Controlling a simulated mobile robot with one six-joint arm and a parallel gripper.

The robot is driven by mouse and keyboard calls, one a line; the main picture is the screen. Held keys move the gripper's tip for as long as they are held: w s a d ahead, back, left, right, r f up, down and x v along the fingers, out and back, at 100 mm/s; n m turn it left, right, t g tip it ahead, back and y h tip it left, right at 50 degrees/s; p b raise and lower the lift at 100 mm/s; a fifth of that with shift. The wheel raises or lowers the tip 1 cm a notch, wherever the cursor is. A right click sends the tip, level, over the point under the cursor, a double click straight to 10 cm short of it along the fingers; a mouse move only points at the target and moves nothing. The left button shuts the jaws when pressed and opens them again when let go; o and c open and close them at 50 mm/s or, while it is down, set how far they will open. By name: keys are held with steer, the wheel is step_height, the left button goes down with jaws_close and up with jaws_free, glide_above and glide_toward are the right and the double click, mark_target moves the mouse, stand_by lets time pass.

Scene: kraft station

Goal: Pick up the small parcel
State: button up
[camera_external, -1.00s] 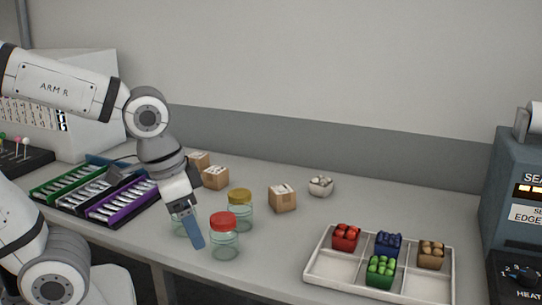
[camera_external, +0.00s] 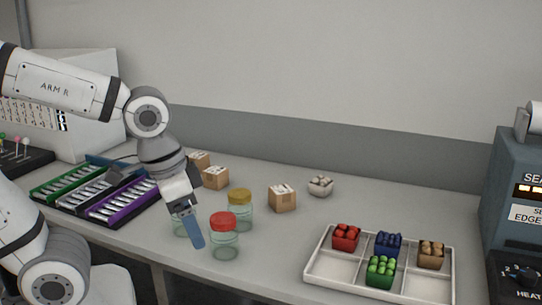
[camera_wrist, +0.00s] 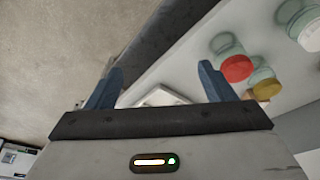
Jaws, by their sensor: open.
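Several small brown cardboard parcels stand on the table in the external view. One parcel (camera_external: 282,198) stands alone right of the jars. Another parcel (camera_external: 215,178) stands behind the jars, with a further parcel (camera_external: 199,161) just behind it. I cannot tell which is the small parcel. My gripper (camera_external: 192,235) points down beside the red-lidded jar, apart from all parcels. In the wrist view my gripper (camera_wrist: 160,88) has its two blue fingers apart with nothing between them.
A red-lidded jar (camera_external: 224,240) and a yellow-lidded jar (camera_external: 240,212) stand close to my gripper. A white divided tray (camera_external: 330,272) with coloured bins is at the right. Vial racks (camera_external: 112,213) lie left.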

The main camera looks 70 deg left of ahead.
steer(key=shift+o, duration=0.4)
steer(key=w+a+r+n+b, duration=0.2)
steer(key=w+a+n+b, duration=0.1)
steer(key=w+a, duration=0.95)
steer(key=n+y+b, duration=0.3)
steer(key=n+b, duration=0.2)
steer(key=n, duration=0.1)
glide_above(196, 156)
steer(key=s+d, duration=0.1)
steer(key=s, duration=0.1)
step_height(196, 156, down, 10)
steer(key=shift+w+f, duration=0.15)
steer(key=shift+f, duration=0.1)
steer(key=x, duration=0.7)
steer(key=shift+w+f+p, duration=0.25)
steer(key=shift+w+p, duration=0.05)
steer(key=shift+p, duration=0.1)
steer(key=shift+t, duration=0.3)
